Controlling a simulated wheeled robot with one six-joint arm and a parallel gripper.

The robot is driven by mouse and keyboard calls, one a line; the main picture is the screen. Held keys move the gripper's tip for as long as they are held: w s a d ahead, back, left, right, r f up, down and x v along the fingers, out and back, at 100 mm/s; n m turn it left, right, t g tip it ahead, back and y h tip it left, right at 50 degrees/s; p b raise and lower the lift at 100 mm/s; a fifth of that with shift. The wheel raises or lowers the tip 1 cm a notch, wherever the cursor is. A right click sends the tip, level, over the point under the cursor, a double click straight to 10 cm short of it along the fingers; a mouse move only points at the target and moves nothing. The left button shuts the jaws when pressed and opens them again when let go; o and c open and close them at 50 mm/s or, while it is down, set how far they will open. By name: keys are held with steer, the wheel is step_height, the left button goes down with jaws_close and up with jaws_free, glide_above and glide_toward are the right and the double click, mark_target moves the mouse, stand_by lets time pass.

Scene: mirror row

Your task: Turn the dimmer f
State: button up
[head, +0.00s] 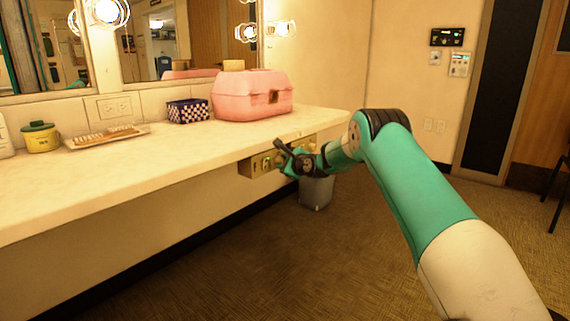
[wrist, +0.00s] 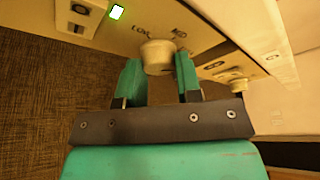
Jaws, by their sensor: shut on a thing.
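The dimmer knob (wrist: 158,55) is a round cream knob on a brass-coloured panel (wrist: 120,35) in the wrist view. Lettering that looks like "LOW" is printed beside it. My gripper (wrist: 159,78) is shut on this knob, with one teal finger on each side. In the head view the panel (head: 257,166) is fixed under the counter's front edge, and my gripper (head: 284,160) is at its face. My gripper hides part of the panel there. I cannot read any letter that names this knob.
A second knob (wrist: 238,86) sits to the right on the panel, and a switch with a lit green square (wrist: 117,12) is at upper left. The counter (head: 60,195) holds a pink case (head: 245,100). A grey bin (head: 317,192) stands below my arm.

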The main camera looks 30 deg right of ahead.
steer(key=shift+d+f+n+t+y+b, duration=0.15)
steer(key=shift+n+t+y+b, duration=0.85)
steer(key=shift+n+b, duration=3.05)
steer(key=shift+a+f+n+t+y+b, duration=0.15)
steer(key=shift+n+t+y+b, duration=0.8)
steer(key=shift+n+b, duration=3.1)
steer(key=shift+d+f+n+t+y+b, duration=0.15)
steer(key=shift+n+t+y+b, duration=0.8)
steer(key=shift+n+b, duration=3.05)
steer(key=shift+n+t+h+p, duration=0.4)
steer(key=shift+n+p, duration=0.35)
steer(key=shift+n, duration=0.15)
steer(key=o, duration=0.9)
steer(key=shift+r, duration=0.1)
steer(key=shift+o, duration=0.2)
steer(key=shift+s, duration=0.1)
